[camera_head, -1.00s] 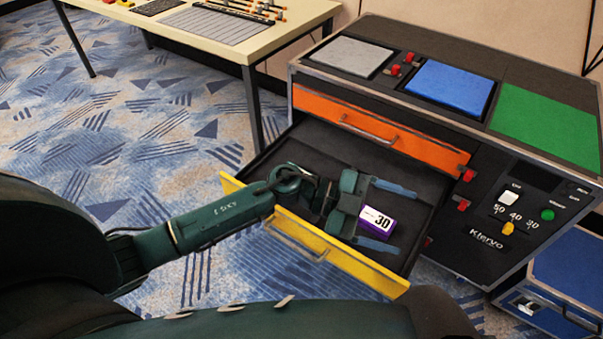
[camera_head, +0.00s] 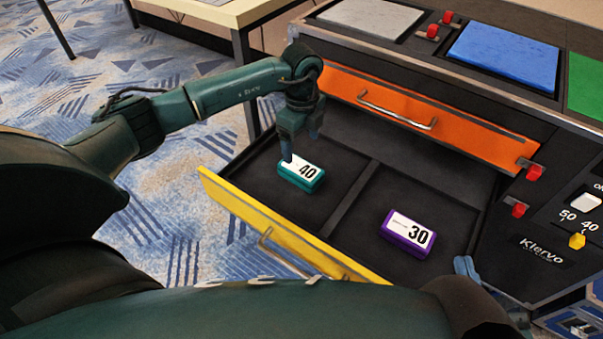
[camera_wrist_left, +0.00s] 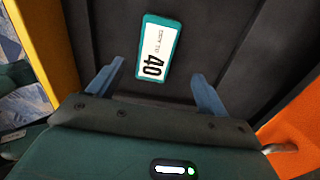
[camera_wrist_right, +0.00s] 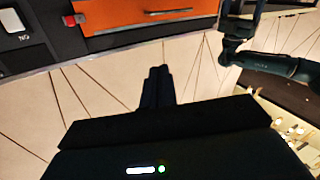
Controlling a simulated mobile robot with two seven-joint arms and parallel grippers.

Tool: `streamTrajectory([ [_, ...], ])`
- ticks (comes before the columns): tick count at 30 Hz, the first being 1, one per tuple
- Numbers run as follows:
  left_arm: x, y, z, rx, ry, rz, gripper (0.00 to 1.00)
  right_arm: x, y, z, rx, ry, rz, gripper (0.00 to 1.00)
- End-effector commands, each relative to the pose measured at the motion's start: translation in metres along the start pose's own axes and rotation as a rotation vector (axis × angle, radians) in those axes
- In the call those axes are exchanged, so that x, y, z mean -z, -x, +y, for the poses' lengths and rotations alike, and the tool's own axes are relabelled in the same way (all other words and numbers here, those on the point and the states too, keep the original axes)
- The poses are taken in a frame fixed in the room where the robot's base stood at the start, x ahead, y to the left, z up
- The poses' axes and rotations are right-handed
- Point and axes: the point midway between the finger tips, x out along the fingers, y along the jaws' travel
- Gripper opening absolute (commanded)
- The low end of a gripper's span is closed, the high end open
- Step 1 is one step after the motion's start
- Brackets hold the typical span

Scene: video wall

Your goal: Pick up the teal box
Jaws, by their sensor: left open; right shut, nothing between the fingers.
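The teal box (camera_head: 301,173), with a white label reading 40, lies flat in the left compartment of the open yellow-fronted drawer (camera_head: 262,228). My left gripper (camera_head: 299,150) points down above the box. In the left wrist view the teal box (camera_wrist_left: 158,48) shows ahead of the open left fingers (camera_wrist_left: 157,84), roughly between their lines, with nothing held. My right gripper (camera_wrist_right: 158,75) is shut and empty in the right wrist view, well away from the teal box.
A purple box (camera_head: 407,233) labelled 30 lies in the right compartment, past a divider (camera_head: 346,197). The orange drawer front (camera_head: 420,112) is above and behind the open drawer. Red knobs (camera_head: 533,172) stick out at the right. A table (camera_head: 222,12) stands behind.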

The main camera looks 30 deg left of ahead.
Motion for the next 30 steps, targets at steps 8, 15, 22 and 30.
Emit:
streamTrajectory([
  [8,0.002,-0.037,0.0,0.002,-0.003,0.003,0.78,0.0,0.0,-0.005,0.011,0.024,0.077,0.0],
  [15,0.003,-0.057,0.004,-0.001,-0.004,0.003,0.78,-0.001,0.0,-0.009,0.02,0.038,0.124,0.0],
  [22,0.004,-0.089,0.007,0.0,-0.003,0.003,0.78,0.0,-0.002,-0.011,0.025,0.012,0.156,0.0],
  [30,0.004,-0.09,0.007,0.002,-0.004,0.003,0.77,0.003,-0.002,-0.011,0.025,0.007,0.157,0.0],
])
